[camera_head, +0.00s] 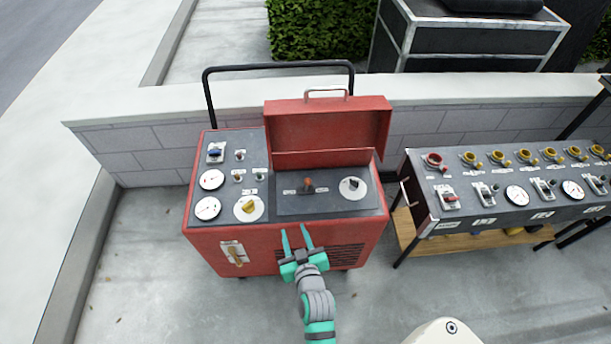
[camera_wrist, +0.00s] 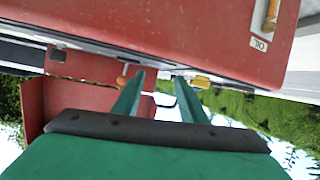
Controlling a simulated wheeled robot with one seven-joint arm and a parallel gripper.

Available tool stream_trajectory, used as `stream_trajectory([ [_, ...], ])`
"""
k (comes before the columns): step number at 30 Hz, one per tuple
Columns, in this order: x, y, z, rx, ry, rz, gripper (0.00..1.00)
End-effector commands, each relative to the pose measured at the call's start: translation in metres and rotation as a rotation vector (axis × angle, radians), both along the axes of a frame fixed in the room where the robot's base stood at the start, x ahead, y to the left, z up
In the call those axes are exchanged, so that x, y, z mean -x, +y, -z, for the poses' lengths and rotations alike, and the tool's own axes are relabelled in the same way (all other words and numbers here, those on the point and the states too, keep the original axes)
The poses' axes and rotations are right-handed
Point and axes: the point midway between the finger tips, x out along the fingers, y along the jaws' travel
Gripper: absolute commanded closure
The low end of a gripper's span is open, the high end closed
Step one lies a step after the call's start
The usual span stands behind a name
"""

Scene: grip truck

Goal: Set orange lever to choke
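The orange lever (camera_head: 308,184) stands in the middle of the dark panel under the raised red lid, with a small label on each side. The labels are too small to read. My gripper (camera_head: 295,232) is at the front face of the red machine (camera_head: 215,240), in front of and below the lever. Its two green fingers (camera_wrist: 159,77) are spread apart with nothing between them. The lever is apart from the fingers.
The raised lid (camera_head: 328,128) stands behind the panel. A yellow knob (camera_head: 249,207) and a black knob (camera_head: 352,185) flank the lever. A brass handle (camera_head: 235,254) is on the front face. A second control panel (camera_head: 505,192) stands to the right.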

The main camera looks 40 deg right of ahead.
Motion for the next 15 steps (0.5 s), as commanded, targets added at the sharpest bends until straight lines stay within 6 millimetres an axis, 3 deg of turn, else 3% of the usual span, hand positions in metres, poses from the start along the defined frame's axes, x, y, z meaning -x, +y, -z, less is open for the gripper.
stream_trajectory([
  [1,-0.014,-0.021,-0.006,0.001,-0.004,0.014,0.62],
  [7,-0.05,-0.082,-0.025,-0.004,0.003,0.028,0.62],
  [12,-0.064,-0.112,-0.038,-0.007,0.005,0.026,0.62],
  [15,-0.068,-0.118,-0.041,-0.009,0.007,0.024,0.62],
])
